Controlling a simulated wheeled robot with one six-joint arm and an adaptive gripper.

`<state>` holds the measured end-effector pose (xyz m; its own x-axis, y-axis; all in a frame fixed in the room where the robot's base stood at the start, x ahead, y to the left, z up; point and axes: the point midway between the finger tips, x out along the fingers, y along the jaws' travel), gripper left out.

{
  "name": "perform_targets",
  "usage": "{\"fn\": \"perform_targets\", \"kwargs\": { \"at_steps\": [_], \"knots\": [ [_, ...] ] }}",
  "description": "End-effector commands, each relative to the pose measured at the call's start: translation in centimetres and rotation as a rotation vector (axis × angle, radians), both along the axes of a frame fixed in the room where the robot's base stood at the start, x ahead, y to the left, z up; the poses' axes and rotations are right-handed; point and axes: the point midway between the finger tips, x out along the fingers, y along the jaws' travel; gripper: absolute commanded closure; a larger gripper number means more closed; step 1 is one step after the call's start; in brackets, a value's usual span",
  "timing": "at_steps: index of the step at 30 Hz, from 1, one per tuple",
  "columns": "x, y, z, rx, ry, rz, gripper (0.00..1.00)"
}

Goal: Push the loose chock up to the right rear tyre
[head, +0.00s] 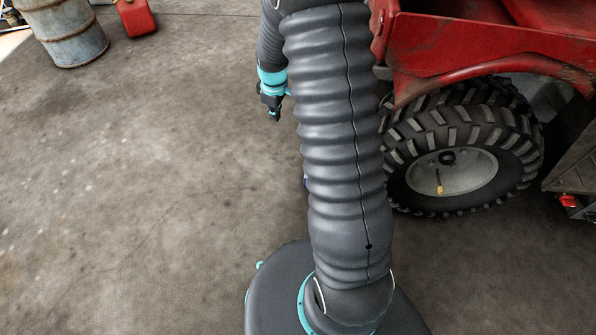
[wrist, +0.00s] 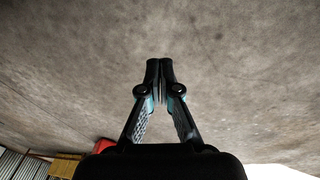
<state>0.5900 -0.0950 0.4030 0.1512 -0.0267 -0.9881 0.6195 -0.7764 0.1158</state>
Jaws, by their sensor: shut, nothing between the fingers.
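A black knobbly tyre (head: 512,160) on a grey rim stands under a red body at the right of the head view. I cannot tell from these frames whether it is the right rear one. My gripper (head: 275,115) hangs left of my arm, apart from the tyre. In the wrist view my gripper (wrist: 160,68) is shut and empty, with only bare floor beyond its tips. I cannot make out the loose chock in either view. My arm covers the floor just left of the tyre, where a small bluish sliver (head: 305,181) shows at its edge.
A rusty drum (head: 72,38) and a red can (head: 137,18) stand at the top left of the head view. The red bodywork (head: 470,42) overhangs the tyre. A dark box-like thing (head: 575,165) stands right of it. The floor at left is clear.

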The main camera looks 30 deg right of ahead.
Motion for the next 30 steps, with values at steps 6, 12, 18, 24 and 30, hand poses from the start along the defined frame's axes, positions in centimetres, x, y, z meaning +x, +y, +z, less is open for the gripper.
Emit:
{"fn": "perform_targets", "kwargs": {
  "at_steps": [6,12,18,24,30],
  "knots": [
    [1.6,-2.3,-11.0,-0.005,0.074,0.123,1.00],
    [1.6,-3.8,-19.9,-0.002,0.124,0.227,1.00],
    [0.9,-4.5,-25.1,0.002,0.149,0.289,1.00],
    [0.7,-4.7,-27.0,0.004,0.156,0.307,1.00],
    [0.6,-4.6,-29.9,0.004,0.157,0.307,1.00]
  ]
}}
